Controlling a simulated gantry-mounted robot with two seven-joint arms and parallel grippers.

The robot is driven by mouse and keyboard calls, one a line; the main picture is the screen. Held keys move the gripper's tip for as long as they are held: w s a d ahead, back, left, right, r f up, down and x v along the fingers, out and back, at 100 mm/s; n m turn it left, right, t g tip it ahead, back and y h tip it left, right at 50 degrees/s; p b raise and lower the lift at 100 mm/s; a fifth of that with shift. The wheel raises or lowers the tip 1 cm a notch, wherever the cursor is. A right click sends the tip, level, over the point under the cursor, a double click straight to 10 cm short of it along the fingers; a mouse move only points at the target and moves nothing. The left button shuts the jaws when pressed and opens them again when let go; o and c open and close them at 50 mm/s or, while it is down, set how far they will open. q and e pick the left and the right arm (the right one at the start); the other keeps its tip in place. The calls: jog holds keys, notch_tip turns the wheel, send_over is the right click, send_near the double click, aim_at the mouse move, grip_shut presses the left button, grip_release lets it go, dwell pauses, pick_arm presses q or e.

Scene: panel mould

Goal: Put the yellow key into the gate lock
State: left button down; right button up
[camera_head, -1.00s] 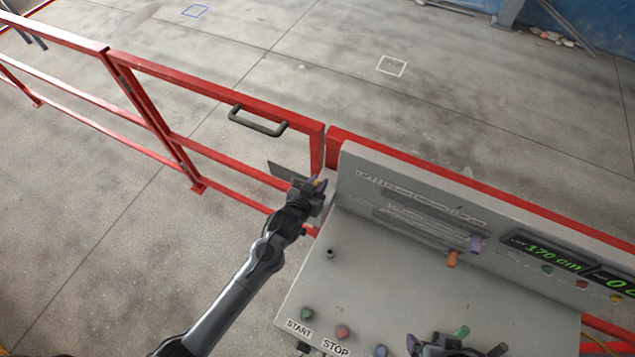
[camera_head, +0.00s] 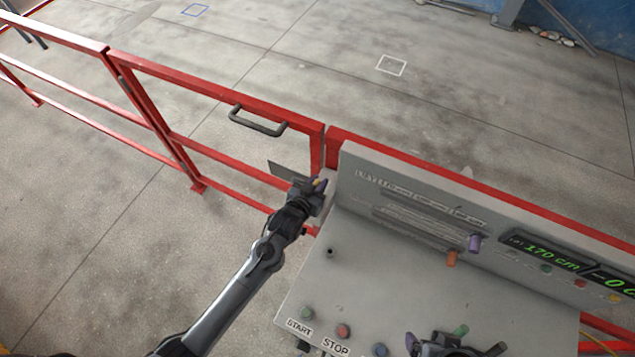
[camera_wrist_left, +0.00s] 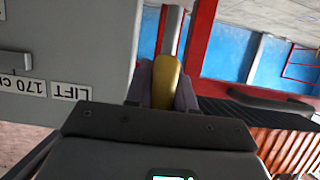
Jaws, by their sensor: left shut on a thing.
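The yellow key (camera_wrist_left: 166,82) sits between the fingers of my left gripper (camera_wrist_left: 163,85) in the left wrist view, with a grey metal shaft (camera_wrist_left: 172,32) pointing away from the gripper. My left gripper is shut on it. In the head view my left gripper (camera_head: 317,187) is at the gate's right post, beside the console's left edge, and only a speck of yellow shows there. The red gate (camera_head: 220,92) has a dark handle (camera_head: 257,121) and a grey plate (camera_head: 290,172) near the gripper. The lock opening is not clearly visible. My right gripper (camera_head: 455,346) is at the bottom edge, partly cut off.
The red fence (camera_head: 60,70) runs left. Floor beyond the gate is clear.

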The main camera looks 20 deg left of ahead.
pick_arm(q)
jog(key=shift+f, duration=0.4)
jog(key=shift+f+b, duration=1.25)
jog(key=shift+f, duration=0.35)
jog(key=c, duration=0.9)
grip_release()
jog(key=shift+b+v, duration=0.85)
jog(key=shift+v, duration=4.55)
jog(key=shift+f, duration=0.1)
